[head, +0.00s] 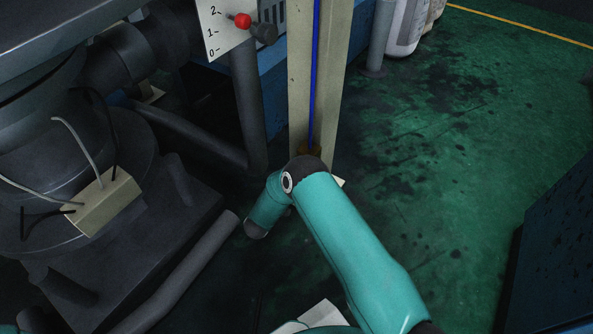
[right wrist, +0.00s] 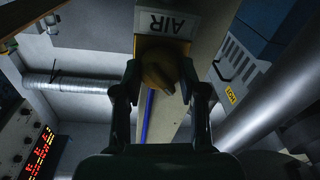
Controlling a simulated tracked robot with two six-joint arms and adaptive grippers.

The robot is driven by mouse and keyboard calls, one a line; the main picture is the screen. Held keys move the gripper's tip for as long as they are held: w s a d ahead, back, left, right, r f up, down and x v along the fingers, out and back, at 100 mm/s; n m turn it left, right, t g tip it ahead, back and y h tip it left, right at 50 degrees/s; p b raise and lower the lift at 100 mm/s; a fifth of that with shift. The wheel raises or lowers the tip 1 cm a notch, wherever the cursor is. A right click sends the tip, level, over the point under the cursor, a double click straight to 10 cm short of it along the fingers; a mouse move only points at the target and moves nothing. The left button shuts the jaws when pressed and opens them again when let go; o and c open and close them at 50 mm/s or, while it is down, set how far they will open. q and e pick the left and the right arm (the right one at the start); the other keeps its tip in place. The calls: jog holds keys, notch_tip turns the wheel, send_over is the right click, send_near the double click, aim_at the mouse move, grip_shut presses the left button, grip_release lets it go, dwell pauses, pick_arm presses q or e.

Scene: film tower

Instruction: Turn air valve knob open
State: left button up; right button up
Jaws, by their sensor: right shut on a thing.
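The air valve knob (right wrist: 158,66) is a dull yellow piece in the right wrist view, just by a white label reading AIR (right wrist: 164,23), which appears upside down. My right gripper (right wrist: 162,78) has one finger on each side of the knob and is shut on it. How far the knob is turned I cannot tell. In the head view my teal right arm reaches to the foot of a cream post, and its gripper is hidden. My left gripper is in neither view.
The cream post (head: 299,75) carries a blue line (head: 314,70). A scale plate (head: 224,25) with a red ball (head: 243,20) stands left of it. Dark machinery and pipes (head: 195,265) crowd the left. The green floor (head: 440,130) is open at right, beside a blue cabinet (head: 555,255).

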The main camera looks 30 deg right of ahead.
jog(key=m, duration=0.5)
jog(key=shift+s+d+g+h, duration=0.2)
jog(key=shift+d+g+h, duration=0.1)
jog(key=shift+g, duration=0.1)
jog(key=m+b, duration=0.1)
jog(key=m, duration=0.3)
jog(key=shift+m, duration=0.3)
jog(key=o, duration=1.1)
jog(key=shift+a, duration=0.1)
jog(key=shift+o, duration=0.2)
jog(key=shift+a, duration=0.15)
